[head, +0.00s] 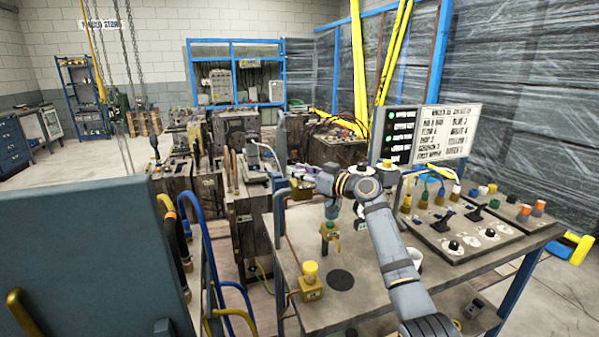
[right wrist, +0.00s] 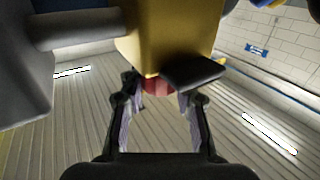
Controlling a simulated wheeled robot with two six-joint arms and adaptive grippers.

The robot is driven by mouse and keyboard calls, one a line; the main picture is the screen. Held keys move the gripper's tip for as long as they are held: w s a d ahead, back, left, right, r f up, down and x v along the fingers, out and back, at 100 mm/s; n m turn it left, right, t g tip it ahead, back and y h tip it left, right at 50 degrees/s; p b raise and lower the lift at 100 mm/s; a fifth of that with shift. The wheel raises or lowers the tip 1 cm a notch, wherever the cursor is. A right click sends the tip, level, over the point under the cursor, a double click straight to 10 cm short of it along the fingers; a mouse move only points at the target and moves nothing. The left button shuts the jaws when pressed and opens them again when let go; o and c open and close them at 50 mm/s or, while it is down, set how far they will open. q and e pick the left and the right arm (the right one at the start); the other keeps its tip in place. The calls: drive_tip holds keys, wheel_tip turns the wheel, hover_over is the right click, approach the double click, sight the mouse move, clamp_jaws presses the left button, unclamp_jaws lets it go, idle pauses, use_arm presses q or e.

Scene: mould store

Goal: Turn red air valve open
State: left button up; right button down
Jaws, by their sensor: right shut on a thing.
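The red knob of the air valve (right wrist: 157,86) shows in the right wrist view, below its yellow body (right wrist: 170,38). My right gripper (right wrist: 160,97) has one finger on each side of the red knob and is shut on it. A dark flat part (right wrist: 193,72) sticks out beside the knob, close to the right finger. In the head view my right arm reaches in from the lower right over the bench, and its gripper end hides most of the red valve. How far the knob is turned cannot be told. My left gripper is in neither view.
On the bench (head: 385,300) stand a yellow block with a yellow knob (head: 310,282) and a yellow fitting with a green top (head: 329,233). A control panel with levers (head: 470,228) lies at right. A sign board (head: 432,135) stands behind. A dark blue panel (head: 90,250) fills the lower left.

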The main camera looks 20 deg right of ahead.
drive_tip(key=shift+f, duration=0.15)
drive_tip(key=c, duration=1)
unclamp_jaws()
drive_tip(key=shift+d, duration=0.1)
drive_tip(key=v, duration=1.2)
